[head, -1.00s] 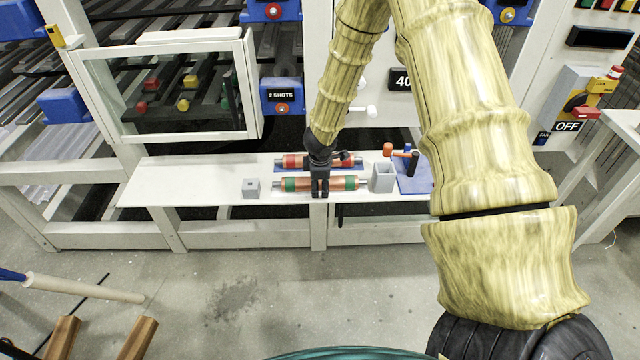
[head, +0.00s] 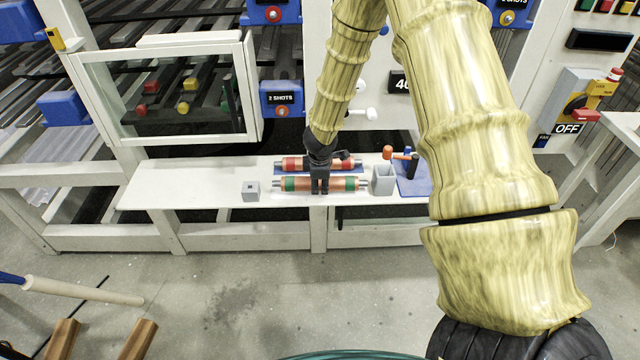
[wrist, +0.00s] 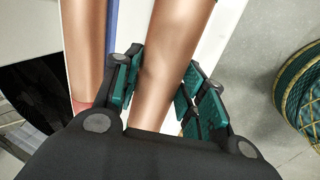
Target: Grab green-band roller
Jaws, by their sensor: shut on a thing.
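The green-band roller (head: 290,184) is a copper-coloured cylinder with green bands and grey end pins, lying lengthwise on the white shelf. My gripper (head: 320,187) is at its middle, with its fingers down around it. In the wrist view my gripper (wrist: 160,95) has its teal finger pads on both sides of the copper roller body (wrist: 170,60), shut on it. The green bands are not visible in the wrist view. The red-band roller (head: 292,163) lies parallel just behind, on a blue mat; its copper body (wrist: 86,45) also shows in the wrist view.
The white shelf (head: 170,185) is bare at its left. A small grey block (head: 251,190) is left of the roller. A grey open box (head: 383,178) stands close to its right end, with a blue mat (head: 412,182) holding orange-headed and black tools beyond.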

